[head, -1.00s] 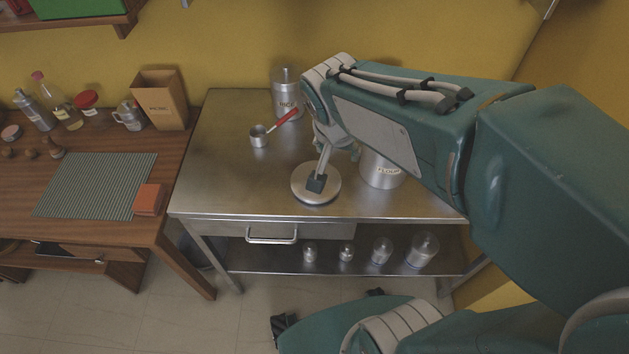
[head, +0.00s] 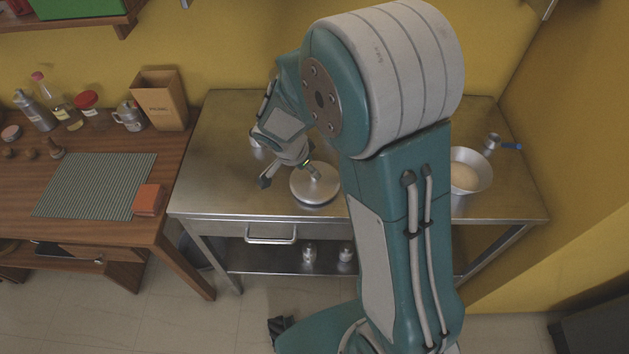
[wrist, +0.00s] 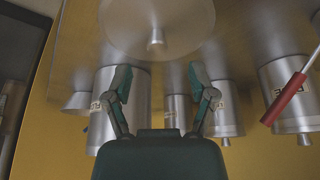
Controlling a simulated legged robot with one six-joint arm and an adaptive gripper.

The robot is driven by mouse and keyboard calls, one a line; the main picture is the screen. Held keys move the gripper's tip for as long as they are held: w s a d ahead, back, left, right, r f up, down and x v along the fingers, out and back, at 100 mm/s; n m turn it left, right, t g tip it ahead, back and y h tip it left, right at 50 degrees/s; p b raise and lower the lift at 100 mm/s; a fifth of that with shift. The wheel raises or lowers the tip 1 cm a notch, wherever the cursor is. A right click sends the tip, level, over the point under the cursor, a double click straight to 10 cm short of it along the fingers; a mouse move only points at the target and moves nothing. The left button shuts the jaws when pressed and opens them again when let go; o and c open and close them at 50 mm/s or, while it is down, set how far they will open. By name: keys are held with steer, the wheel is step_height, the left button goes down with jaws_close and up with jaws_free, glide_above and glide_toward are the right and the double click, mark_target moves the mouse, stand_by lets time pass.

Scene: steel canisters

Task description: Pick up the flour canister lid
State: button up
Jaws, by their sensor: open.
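The flour canister lid, a round steel disc (head: 314,188) with a small knob, lies flat on the steel table near its front edge. In the wrist view the lid (wrist: 185,22) is at the top, its knob beyond my fingertips and roughly centred between them. My gripper (head: 289,176) is low at the lid's left side in the head view, one finger near the knob; contact is unclear. In the wrist view my gripper (wrist: 159,72) is open and empty. A canister (wrist: 113,120) with a partly covered label, likely flour, shows there; my arm hides that area in the head view.
The rice canister (wrist: 282,82) and a red handle (wrist: 289,98) are at the right of the inverted wrist view. A bowl (head: 472,182) and a blue-handled cup (head: 492,143) stand right of my arm. Small canisters (head: 309,253) sit on the lower shelf.

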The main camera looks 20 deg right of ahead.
mark_target(315, 180)
steer(key=x, duration=0.5)
steer(key=shift+d+f, duration=0.15)
steer(key=shift+f, duration=0.1)
steer(key=shift+s, duration=0.1)
jaws_close()
